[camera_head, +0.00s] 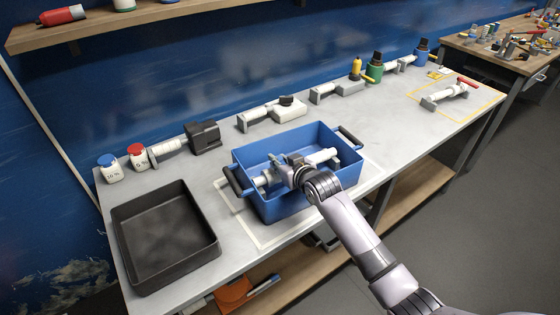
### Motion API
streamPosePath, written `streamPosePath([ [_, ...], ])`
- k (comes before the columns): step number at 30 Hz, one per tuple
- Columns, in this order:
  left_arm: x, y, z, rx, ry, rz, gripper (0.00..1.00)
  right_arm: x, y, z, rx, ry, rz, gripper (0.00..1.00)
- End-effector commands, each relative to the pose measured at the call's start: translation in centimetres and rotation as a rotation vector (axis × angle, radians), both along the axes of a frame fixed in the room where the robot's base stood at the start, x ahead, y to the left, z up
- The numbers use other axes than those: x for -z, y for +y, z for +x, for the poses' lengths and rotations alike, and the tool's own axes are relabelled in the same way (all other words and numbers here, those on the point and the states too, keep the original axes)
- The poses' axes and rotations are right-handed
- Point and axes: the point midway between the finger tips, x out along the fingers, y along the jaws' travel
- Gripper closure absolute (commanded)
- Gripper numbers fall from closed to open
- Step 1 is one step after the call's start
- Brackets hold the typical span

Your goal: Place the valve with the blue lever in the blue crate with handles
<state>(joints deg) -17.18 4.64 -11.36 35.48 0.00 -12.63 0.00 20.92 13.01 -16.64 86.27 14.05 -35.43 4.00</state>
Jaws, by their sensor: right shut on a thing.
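The blue crate with two dark handles (315,199) stands on the grey workbench. My right gripper (286,172) is over the inside of the crate and is shut on the valve. The valve shows as a white pipe piece (322,157) on the right of the gripper, with another white part and a bluish end on its left. The gripper covers its middle, and I cannot clearly make out the blue lever. I cannot tell whether the valve touches the crate floor. My left gripper is not in view.
A black open tray (165,275) stands left of the crate. Two white jars with blue (108,168) and red (138,157) lids and several pipe fittings line the back of the bench. A red-handled valve (445,96) lies in a yellow outline at the right. The bench between is clear.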

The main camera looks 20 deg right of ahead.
Motion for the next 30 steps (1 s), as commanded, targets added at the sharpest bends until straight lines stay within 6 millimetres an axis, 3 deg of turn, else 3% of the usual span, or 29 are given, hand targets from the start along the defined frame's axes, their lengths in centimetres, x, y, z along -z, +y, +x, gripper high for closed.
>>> streamPosePath([
  [3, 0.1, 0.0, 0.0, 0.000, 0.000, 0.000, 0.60, 0.2, 0.0, 0.1, 0.000, -0.003, 0.000, 1.00],
  [4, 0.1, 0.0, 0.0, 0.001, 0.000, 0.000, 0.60, 0.2, 0.0, 0.0, 0.000, 0.000, 0.000, 0.79],
  [12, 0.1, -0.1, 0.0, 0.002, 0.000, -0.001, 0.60, 0.2, 0.0, 0.0, 0.000, 0.000, 0.000, 0.61],
  [23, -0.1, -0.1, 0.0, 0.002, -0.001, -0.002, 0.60, -0.2, 0.0, 0.0, 0.000, -0.001, 0.000, 0.61],
  [30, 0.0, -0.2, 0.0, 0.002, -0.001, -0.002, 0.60, -1.0, -0.6, -2.5, -0.001, 0.000, -0.002, 0.61],
])
